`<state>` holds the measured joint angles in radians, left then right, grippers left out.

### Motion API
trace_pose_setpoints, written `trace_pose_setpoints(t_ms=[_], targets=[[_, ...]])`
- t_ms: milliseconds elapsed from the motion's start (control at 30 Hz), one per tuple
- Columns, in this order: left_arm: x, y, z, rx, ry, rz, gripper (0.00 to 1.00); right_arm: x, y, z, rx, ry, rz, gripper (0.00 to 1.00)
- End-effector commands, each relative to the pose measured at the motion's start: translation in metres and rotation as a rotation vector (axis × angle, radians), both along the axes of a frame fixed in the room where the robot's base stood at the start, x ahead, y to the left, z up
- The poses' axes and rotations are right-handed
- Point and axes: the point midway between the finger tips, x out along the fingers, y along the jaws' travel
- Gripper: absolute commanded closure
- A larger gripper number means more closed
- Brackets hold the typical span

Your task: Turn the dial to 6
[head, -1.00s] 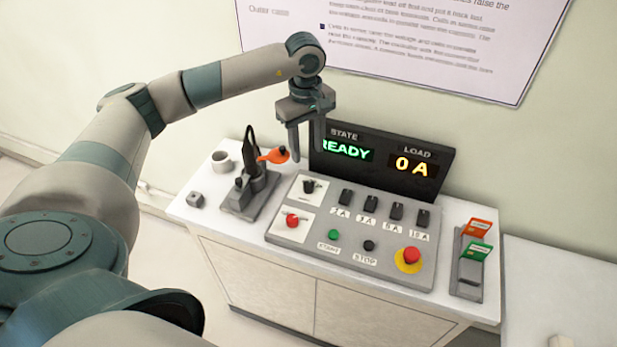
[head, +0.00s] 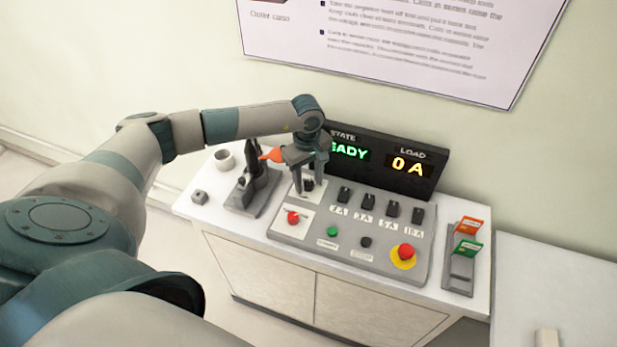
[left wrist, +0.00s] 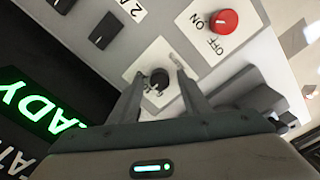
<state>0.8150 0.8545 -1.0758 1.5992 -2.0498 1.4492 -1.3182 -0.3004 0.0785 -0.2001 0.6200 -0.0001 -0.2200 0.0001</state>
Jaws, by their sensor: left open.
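The dial (head: 308,184) is a small black knob on a white plate at the upper left of the grey control panel (head: 385,267). In the left wrist view the dial (left wrist: 159,80) shows between my fingers. My left gripper (head: 308,189) is open and points down over the dial, one finger on each side. I cannot tell whether the fingers touch it. The marks on its plate are partly hidden, and I cannot read its setting.
A red knob (head: 293,217) marked ON and OFF sits just in front of the dial. Several black switches (head: 367,202) are to its right. The display (head: 408,167) behind reads READY and 0 A. A lever with an orange handle (head: 271,155) stands close left.

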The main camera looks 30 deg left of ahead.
Motion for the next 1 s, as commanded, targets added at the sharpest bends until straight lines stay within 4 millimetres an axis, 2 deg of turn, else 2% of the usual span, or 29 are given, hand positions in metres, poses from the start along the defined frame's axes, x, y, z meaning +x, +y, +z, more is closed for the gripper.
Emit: trace_pose_setpoints(t_ms=[167,200,367,667,1000], targets=[[0.000,0.000,0.000,0.000,0.000,0.000,0.57,0.000,-0.001,0.000,-0.001,0.000,0.000,0.69],[0.000,0.000,0.000,0.000,0.000,0.000,0.59,0.000,-0.001,0.000,-0.001,0.000,0.001,0.69],[0.000,0.000,0.000,0.000,0.000,0.000,0.97,0.000,-0.002,0.000,-0.002,0.000,0.001,0.69],[0.000,0.000,0.000,0.001,0.000,0.015,0.98,0.000,-0.002,-0.003,-0.002,0.000,0.001,0.69],[0.001,0.000,-0.003,0.000,-0.003,0.150,0.98,0.000,-0.002,-0.024,-0.002,0.000,0.001,0.69]])
